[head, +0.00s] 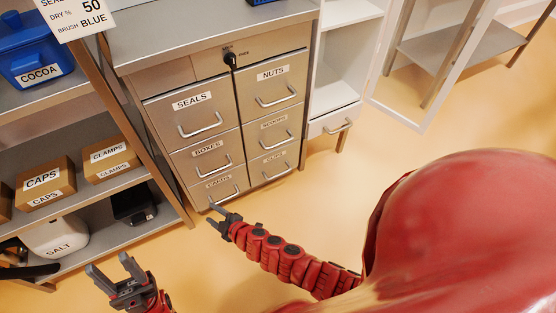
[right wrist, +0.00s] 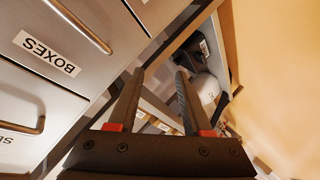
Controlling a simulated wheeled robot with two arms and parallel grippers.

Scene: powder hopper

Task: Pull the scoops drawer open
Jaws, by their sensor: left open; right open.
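A metal drawer cabinet (head: 222,125) stands at the centre in the head view, all its drawers shut. Its readable labels are SEALS, BOXES and NUTS. The lower right labels (head: 274,125) and the lower left label (head: 218,183) are too small to read surely; I cannot pick out a SCOOPS label. My right gripper (head: 219,217) is open and empty, just below the lower left drawer handle (head: 223,195). In the right wrist view its open fingers (right wrist: 162,78) are beside the BOXES drawer (right wrist: 50,52). My left gripper (head: 108,263) is open and empty at the lower left.
A shelf rack (head: 110,187) with boxes, a COCOA tub (head: 30,55) and a SALT container (head: 57,236) stands left of the cabinet. A black key or knob (head: 230,60) sits on the cabinet's top panel. A white unit (head: 340,62) stands to the right. The floor in front is clear.

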